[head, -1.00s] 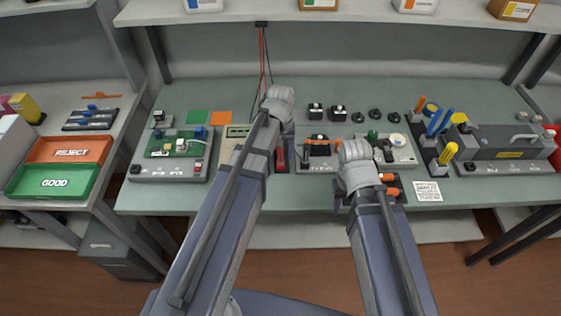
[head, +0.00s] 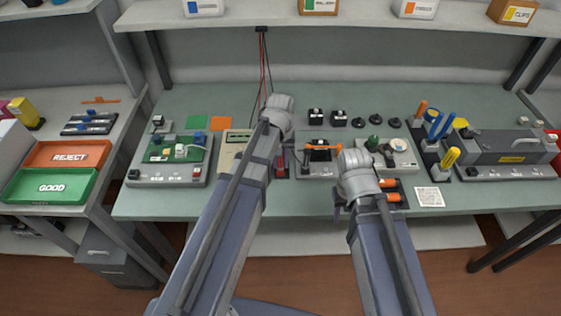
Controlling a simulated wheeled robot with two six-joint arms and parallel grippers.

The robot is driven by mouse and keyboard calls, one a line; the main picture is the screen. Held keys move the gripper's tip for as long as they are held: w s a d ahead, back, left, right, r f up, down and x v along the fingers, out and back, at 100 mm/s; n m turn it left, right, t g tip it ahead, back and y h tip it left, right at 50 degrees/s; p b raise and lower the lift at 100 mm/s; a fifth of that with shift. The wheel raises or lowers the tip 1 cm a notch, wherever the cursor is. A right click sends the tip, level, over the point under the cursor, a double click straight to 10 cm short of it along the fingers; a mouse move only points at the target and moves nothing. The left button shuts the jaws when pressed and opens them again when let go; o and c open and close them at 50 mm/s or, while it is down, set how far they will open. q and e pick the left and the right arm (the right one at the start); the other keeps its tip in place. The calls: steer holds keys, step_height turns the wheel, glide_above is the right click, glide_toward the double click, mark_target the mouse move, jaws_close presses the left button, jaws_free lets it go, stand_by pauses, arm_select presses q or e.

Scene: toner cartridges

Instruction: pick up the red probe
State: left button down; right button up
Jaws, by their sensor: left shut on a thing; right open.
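My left gripper (head: 278,112) is over the middle of the bench, beside the beige meter (head: 234,146). Its wrist hides its fingers and what they hold. A thin red lead (head: 264,70) runs down from the shelf edge to behind this wrist, with a black lead beside it. The red probe itself is not clearly visible; a small red patch (head: 279,164) shows just below the wrist, and I cannot tell whether it is the probe or its holder.
A green circuit board fixture (head: 168,172) stands left of the meter. A grey station with an orange piece (head: 322,147) lies between my grippers. Small black parts stand behind it. Green and red trays (head: 50,186) are at the left.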

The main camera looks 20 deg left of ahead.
arm_select(q)
steer(key=shift+r, duration=0.1)
stand_by(0.4)
step_height(320, 180, up, 10)
steer(key=p, duration=1)
